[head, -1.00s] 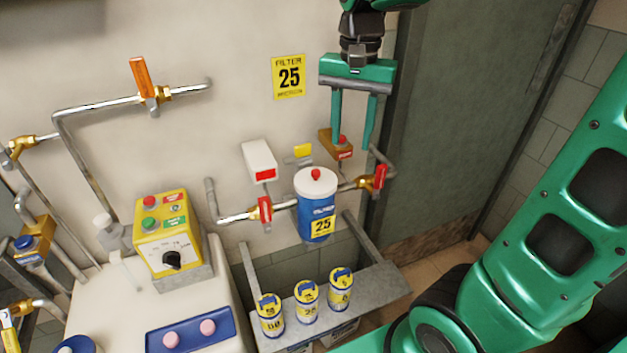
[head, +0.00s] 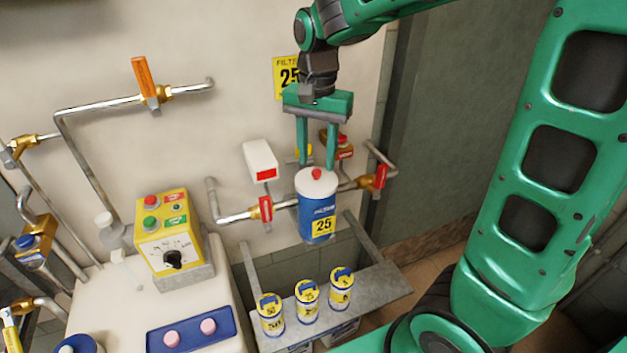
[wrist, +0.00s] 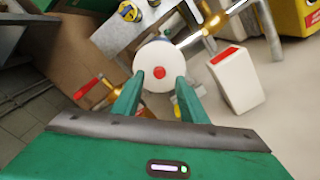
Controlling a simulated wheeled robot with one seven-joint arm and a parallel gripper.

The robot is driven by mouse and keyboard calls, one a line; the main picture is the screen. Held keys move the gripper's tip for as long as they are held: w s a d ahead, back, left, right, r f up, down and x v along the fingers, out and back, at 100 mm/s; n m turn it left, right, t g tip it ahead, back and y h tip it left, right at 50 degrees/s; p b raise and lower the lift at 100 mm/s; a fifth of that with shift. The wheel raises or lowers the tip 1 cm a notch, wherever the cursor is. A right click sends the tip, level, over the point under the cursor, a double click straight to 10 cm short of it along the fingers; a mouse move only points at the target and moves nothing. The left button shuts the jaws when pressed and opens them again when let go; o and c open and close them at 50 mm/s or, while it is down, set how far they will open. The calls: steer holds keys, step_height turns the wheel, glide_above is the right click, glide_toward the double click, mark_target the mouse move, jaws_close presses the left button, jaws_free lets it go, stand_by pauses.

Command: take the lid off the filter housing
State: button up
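The filter housing (head: 317,222) is a blue cylinder with a yellow "25" label, set in the pipe between two red-handled valves. Its white lid (head: 308,181) with a red knob (head: 316,174) is on top. In the wrist view the lid (wrist: 158,54) shows from above, with the red knob (wrist: 159,72) at its middle. My gripper (head: 317,164) is open and empty, pointing down, its fingertips by the lid in the head view. In the wrist view my gripper (wrist: 155,80) has one finger on each side of the knob's line; whether they touch the lid is unclear.
Red-handled valves (head: 265,208) (head: 380,176) flank the housing. A white box with a red window (head: 260,160) is on the wall to its left. A shelf (head: 375,290) below holds several small filter cartridges (head: 307,293). A yellow control box (head: 168,230) stands at left.

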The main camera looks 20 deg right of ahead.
mark_target(317, 177)
steer(key=shift+f, duration=1.35)
steer(key=shift+c, duration=0.6)
jaws_close()
